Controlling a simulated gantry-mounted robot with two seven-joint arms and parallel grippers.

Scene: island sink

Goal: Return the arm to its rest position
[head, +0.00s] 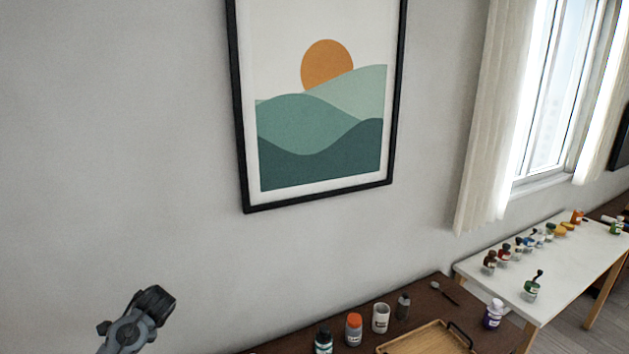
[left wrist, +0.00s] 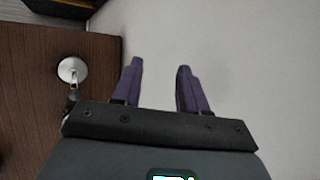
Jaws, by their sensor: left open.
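My left gripper (left wrist: 158,88) shows in the left wrist view with its two purple fingers apart and nothing between them. Its fingers are over a plain pale grey surface, beside a brown wooden top. In the head view, a dark grey part of my left arm (head: 135,322) rises at the lower left in front of the bare wall. The fingers cannot be made out there. My right gripper shows in neither view.
A brown table (head: 425,308) at the lower right bears bottles and a wooden tray (head: 430,338). A white table (head: 560,265) behind holds several small paint jars. A framed picture (head: 320,200) hangs on the wall. A round pale object (left wrist: 72,69) sits on the brown top (left wrist: 40,110).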

